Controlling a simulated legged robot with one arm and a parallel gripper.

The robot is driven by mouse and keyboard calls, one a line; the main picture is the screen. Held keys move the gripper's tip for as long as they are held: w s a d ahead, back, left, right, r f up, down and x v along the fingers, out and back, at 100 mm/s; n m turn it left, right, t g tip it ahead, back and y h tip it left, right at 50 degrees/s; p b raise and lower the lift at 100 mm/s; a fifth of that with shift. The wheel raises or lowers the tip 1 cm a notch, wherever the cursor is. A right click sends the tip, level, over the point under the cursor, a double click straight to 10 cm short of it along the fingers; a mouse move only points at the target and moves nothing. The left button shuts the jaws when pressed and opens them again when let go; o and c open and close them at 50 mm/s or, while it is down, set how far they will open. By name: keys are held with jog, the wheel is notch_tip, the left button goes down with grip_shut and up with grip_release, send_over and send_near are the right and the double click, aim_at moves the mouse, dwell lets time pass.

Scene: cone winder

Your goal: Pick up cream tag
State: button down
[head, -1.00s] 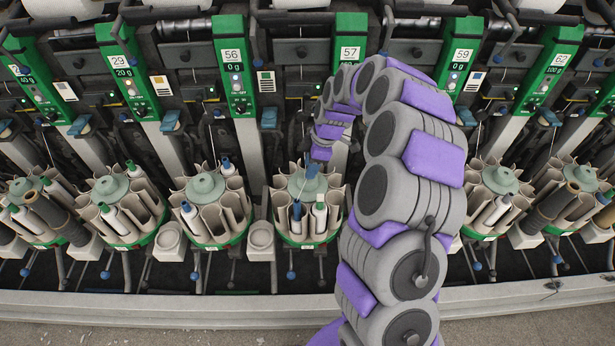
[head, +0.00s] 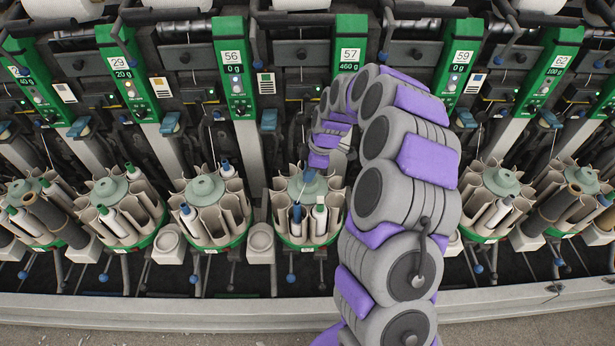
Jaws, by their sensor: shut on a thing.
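No loose cream tag is clearly visible. Small pale label plates are on the machine: one right of station 56 (head: 266,83), one right of station 29 (head: 160,87), and one right of station 59 (head: 475,82). The same place right of station 57 is behind my arm.
The magazine below my gripper (head: 331,222) holds several upright bobbins, some with blue or green tops. Similar magazines stand to the left (head: 238,222) and right (head: 478,196).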

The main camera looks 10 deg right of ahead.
jog(key=shift+r, duration=0.1)
jog(key=shift+r+p, duration=0.55)
jog(key=shift+r, duration=0.95)
jog(key=shift+s+r, duration=0.1)
jog(key=shift+r, duration=0.2)
jog(key=s+r+p, duration=0.3)
jog(key=s+r, duration=0.1)
jog(key=s, duration=1.1)
jog(key=shift+s+p, duration=0.35)
jog(key=shift+w, duration=0.1)
